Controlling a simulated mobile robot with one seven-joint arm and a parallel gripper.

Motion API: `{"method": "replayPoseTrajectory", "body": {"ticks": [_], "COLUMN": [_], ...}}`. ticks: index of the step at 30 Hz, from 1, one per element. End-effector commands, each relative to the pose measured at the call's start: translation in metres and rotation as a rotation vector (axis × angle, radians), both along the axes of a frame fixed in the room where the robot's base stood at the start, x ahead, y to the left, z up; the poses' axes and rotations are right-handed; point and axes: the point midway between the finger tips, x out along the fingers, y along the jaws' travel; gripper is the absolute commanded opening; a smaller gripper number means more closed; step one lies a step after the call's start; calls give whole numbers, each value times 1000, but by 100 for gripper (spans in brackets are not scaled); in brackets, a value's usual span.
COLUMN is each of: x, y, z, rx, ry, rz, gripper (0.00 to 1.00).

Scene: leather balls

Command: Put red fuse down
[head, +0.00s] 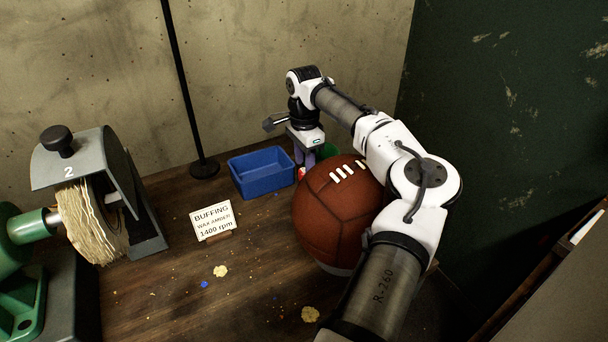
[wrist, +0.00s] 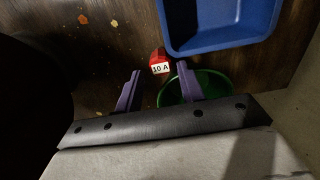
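The red fuse (wrist: 160,55) has a white label reading "10 A". In the wrist view it sits between and just beyond the tips of my gripper (wrist: 158,72), with gaps to both purple fingers. My gripper is open and holds nothing. In the head view, my gripper (head: 305,158) points down between the blue bin and the leather ball, and a small part of the fuse (head: 301,172) shows at the fingers. The fuse appears to be on the wooden table, outside the blue bin; its base is hard to make out.
An empty blue bin (head: 262,178) stands left of my gripper. A green round container (wrist: 205,85) is partly hidden behind a finger. A big brown leather ball (head: 330,215) stands close on the right. A buffing sign (head: 213,220) and buffing machine (head: 90,210) are further left.

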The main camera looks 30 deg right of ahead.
Motion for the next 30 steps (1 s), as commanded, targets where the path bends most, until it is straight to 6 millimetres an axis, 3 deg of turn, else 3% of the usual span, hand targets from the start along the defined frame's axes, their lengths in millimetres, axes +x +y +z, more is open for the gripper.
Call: {"method": "replayPoseTrajectory", "body": {"ticks": [6,13,23,30], "x": [1,1,1,1], "y": [1,1,1,1], "z": [-23,-26,-25,-24], "rx": [0,0,0,0], "ry": [-1,-1,-2,-2], "rz": [-1,-1,0,0], "gripper": [39,39,1,1]}}
